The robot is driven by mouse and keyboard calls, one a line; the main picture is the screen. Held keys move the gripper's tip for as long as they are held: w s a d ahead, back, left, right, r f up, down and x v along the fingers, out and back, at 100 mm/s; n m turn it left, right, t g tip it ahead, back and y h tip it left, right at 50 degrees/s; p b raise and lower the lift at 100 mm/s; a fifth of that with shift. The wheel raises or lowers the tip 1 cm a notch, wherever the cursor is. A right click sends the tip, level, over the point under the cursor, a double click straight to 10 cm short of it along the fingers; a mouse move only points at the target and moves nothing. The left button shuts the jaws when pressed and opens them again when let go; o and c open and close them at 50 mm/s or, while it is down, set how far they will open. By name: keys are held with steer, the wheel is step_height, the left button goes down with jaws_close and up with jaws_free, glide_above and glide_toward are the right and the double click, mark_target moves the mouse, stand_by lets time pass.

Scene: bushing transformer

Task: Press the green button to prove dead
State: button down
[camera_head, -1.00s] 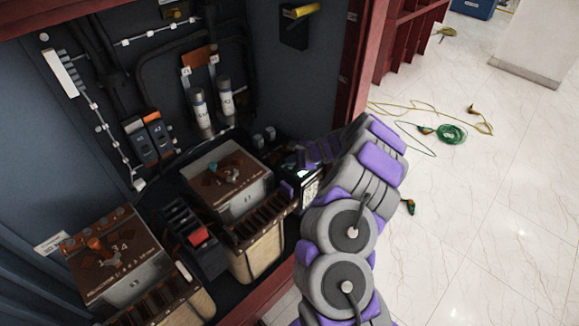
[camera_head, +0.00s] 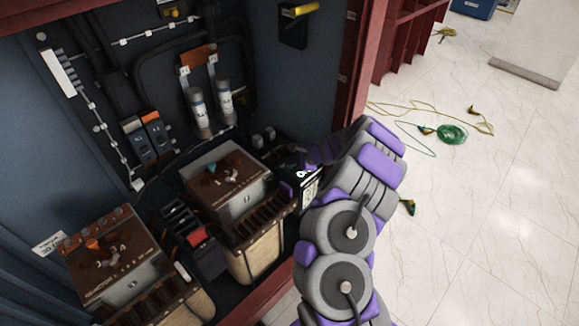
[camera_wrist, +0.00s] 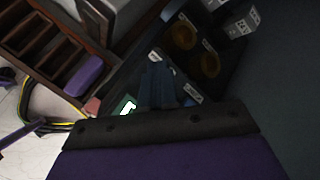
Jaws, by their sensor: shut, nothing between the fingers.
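A small green-lit patch (camera_wrist: 127,107) with a white area shows in the wrist view, just beyond my gripper; I cannot tell whether it is the green button. In the head view a dark box with a pale label (camera_head: 309,192) stands at the cabinet's right front. My gripper (camera_head: 306,169) is over this box, at the end of my purple and grey arm. It is shut and empty. Its dark and purple body fills the bottom of the wrist view. The arm hides part of the box, and no contact is clear.
Two brown-topped units (camera_head: 225,172) (camera_head: 112,255) with slotted fronts stand on the cabinet floor, with a red-marked dark block (camera_head: 196,237) between them. The red cabinet frame (camera_head: 358,60) is behind the arm. Green and yellow cables (camera_head: 452,132) lie on the pale floor to the right.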

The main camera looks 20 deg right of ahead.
mark_target(292, 168)
steer(key=shift+r, duration=0.1)
steer(key=shift+d+r+p, duration=0.1)
steer(key=shift+r+p, duration=0.6)
steer(key=shift+r, duration=0.1)
steer(key=shift+r, duration=0.1)
step_height(292, 168, up, 5)
steer(key=p, duration=0.4)
stand_by(0.9)
